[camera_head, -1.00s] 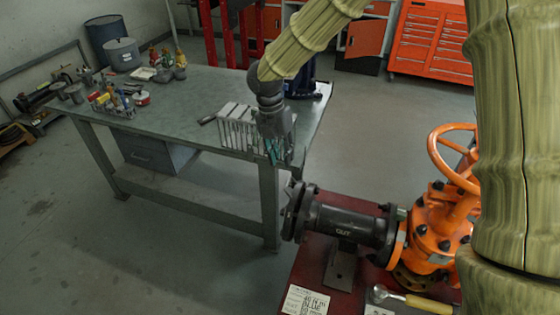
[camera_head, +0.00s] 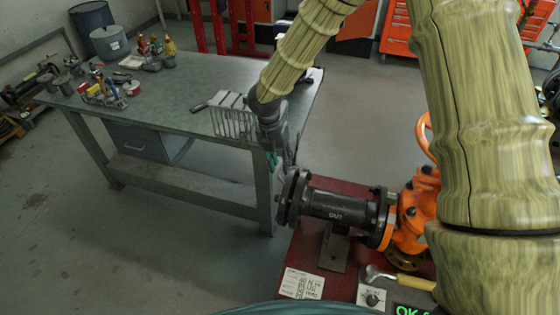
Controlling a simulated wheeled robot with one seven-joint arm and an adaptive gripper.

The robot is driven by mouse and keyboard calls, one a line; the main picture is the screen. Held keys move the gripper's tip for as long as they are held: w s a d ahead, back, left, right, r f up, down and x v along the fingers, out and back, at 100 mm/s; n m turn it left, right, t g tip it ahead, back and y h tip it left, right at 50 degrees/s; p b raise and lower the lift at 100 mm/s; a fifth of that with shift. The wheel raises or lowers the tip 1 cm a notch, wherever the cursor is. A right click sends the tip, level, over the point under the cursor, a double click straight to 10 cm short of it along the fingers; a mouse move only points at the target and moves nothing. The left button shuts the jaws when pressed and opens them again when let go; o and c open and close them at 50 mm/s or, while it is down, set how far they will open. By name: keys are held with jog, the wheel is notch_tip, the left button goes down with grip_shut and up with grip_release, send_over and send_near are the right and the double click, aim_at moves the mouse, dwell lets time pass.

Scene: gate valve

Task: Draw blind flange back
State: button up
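The black flanged pipe spool (camera_head: 342,206) lies level on a support, joined at its right to the orange valve (camera_head: 413,212). At its left end is a dark round flange pair (camera_head: 290,198); the blind flange seems to be its outer disc, seen nearly edge-on, and I cannot make out a gap. My gripper (camera_head: 279,158) points down just above and left of this flange, with the bench edge behind it. Its fingertips are small and dark against the flange, so contact and finger opening cannot be told. My arm hides much of the valve and handwheel.
The green-topped workbench (camera_head: 185,100) stands behind and left, with a wire rack (camera_head: 233,117), tools and cans on it. On the red base plate (camera_head: 318,262) are a label sheet (camera_head: 302,284), a wooden-handled tool (camera_head: 402,279) and a dial box (camera_head: 371,297). The floor at lower left is clear.

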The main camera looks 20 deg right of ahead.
jog(key=shift+w+f, duration=0.25)
jog(key=shift+f, duration=0.25)
jog(key=shift+s+r, duration=0.1)
jog(key=shift+s, duration=0.05)
jog(key=shift+c, duration=0.3)
grip_shut()
grip_release()
jog(key=shift+o, duration=0.3)
